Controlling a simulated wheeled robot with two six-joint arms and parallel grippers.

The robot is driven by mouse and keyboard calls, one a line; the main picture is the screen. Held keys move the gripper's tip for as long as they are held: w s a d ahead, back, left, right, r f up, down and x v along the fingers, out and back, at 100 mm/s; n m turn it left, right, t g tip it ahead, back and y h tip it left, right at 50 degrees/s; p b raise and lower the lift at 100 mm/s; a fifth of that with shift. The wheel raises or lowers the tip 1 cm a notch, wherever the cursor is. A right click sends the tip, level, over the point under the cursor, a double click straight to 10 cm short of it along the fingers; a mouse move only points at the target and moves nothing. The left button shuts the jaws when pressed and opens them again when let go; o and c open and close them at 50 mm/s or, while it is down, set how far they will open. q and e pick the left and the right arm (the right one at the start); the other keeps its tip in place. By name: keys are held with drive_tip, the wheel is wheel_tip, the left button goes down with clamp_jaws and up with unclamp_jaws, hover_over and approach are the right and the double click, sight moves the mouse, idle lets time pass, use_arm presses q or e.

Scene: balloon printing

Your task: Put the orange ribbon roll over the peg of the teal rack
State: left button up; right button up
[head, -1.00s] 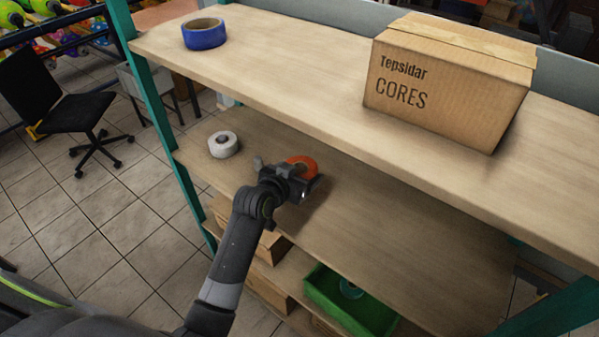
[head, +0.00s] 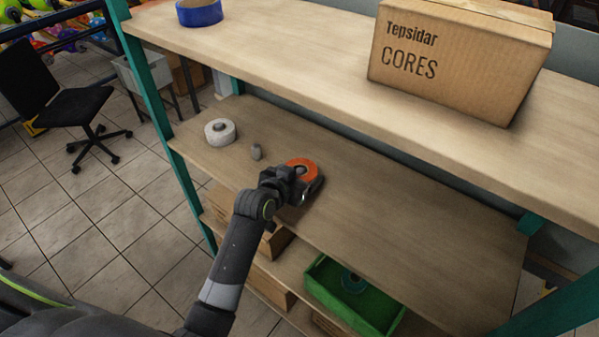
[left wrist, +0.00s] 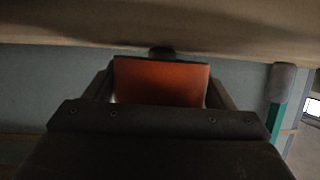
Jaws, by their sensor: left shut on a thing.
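The orange ribbon roll (head: 311,163) is in the jaws of my left gripper (head: 296,177), over the middle shelf. In the left wrist view the roll (left wrist: 160,82) fills the space between the fingers, side-on. Something greyish shows in its hole in the head view; I cannot tell whether it is a peg. The teal rack (head: 150,88) has tan shelves. A dark nub (left wrist: 162,52) shows just above the roll in the wrist view. My right gripper is out of view.
A white roll (head: 220,132) sits farther left on the middle shelf. The upper shelf (head: 290,65) carries a blue roll (head: 199,13) and a cardboard box (head: 455,65). A green bin (head: 350,302) is below. The middle shelf's right side is clear.

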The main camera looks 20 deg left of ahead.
use_arm(q)
drive_tip(key=shift+f, duration=0.3)
drive_tip(key=o, duration=1.1)
drive_tip(key=shift+s, duration=0.1)
drive_tip(key=b+v, duration=0.2)
drive_tip(key=v, duration=1.5)
drive_tip(key=shift+s+b, duration=0.15)
drive_tip(key=shift+b, duration=0.15)
